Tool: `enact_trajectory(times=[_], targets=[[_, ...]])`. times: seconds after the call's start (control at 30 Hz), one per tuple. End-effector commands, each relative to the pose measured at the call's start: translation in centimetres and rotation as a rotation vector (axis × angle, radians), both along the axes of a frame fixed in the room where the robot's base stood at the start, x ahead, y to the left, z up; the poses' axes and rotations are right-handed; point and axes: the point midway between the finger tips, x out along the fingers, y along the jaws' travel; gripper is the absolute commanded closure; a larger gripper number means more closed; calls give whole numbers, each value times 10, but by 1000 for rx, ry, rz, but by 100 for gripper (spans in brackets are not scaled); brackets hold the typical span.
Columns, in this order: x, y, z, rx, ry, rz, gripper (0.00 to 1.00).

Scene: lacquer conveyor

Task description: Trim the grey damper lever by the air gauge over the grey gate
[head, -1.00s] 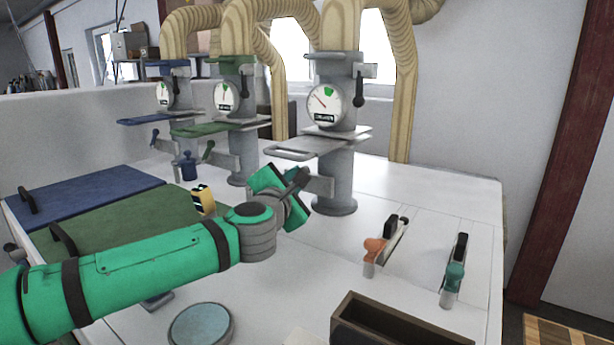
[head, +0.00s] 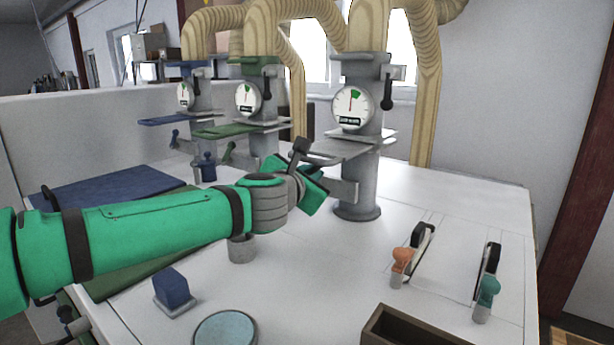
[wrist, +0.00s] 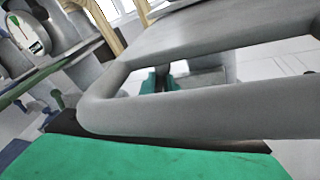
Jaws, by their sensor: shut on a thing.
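The grey gate (head: 358,188) is a grey column with a slide plate (head: 350,148) and looped handle. Its round white air gauge (head: 350,108) faces me, the red needle pointing nearly straight up, at or close to the left edge of the green sector. My green gripper (head: 322,185) is below the plate, left of the column, shut on the grey damper lever. In the wrist view, a bit of the lever (wrist: 163,73) shows between the green fingertips (wrist: 161,84), and the gate handle (wrist: 180,112) crosses close in front.
The green gate (head: 262,130) and blue gate (head: 202,120) stand to the left with their own gauges and levers. Orange (head: 401,262) and teal (head: 487,290) handled sliders are at right. A brown box (head: 420,330) and round disc (head: 224,328) lie in front.

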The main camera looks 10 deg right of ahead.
Motion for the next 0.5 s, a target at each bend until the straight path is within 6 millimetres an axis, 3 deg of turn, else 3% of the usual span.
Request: enact_trajectory(times=[0.23,0.27,0.3,0.5], targets=[[-1,-3,6,-1,-11,-7,100],[-1,-3,6,-1,-11,-7,81],[-1,-3,6,-2,-10,-6,72],[-1,-2,4,-1,-7,-5,70]])
